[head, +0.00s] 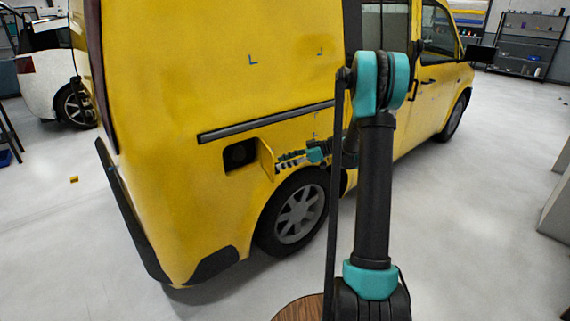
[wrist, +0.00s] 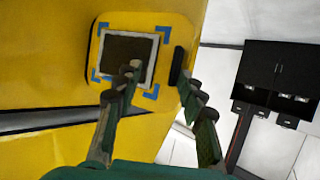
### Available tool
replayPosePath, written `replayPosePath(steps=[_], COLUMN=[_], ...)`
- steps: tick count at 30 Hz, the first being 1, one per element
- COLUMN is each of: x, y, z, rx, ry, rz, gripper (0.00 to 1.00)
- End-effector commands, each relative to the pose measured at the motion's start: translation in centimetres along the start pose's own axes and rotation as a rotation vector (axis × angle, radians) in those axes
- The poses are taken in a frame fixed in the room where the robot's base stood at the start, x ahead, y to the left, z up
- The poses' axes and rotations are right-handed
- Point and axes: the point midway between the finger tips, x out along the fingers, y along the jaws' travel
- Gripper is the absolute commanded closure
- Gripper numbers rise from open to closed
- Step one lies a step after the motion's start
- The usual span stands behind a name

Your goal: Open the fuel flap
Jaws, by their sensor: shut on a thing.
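The fuel flap (head: 266,157) stands swung out from the yellow van's side, at an angle to it. The dark fuel recess (head: 240,154) shows open to its left. My gripper (head: 279,164) is at the flap, with its fingers by the flap's lower part. In the wrist view the flap (wrist: 174,97) is a yellow rounded panel with blue corner marks, a grey-framed dark square and a black grip piece (wrist: 177,66). My gripper (wrist: 163,79) is shut on the flap, one finger in front of its face and the other by its right edge. The exact contact is partly hidden.
The yellow van (head: 200,215) fills the middle, with a dark side rail (head: 262,122) above the recess and the rear wheel (head: 297,213) just below my gripper. A white car (head: 44,75) stands at the far left. The grey floor (head: 475,200) at right is clear.

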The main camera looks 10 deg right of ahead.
Motion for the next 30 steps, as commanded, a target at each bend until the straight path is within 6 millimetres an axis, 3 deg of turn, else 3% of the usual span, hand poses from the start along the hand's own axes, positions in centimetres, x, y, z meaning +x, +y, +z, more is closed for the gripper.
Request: replayPosePath(steps=[23, 30], x=[-0.2, -3.5], y=[0.0, 0.0], z=[0.1, 0.1], rx=[0.000, 0.001], ry=[-0.003, -0.003], rz=[0.006, 0.007], gripper=[0.72, 0.72])
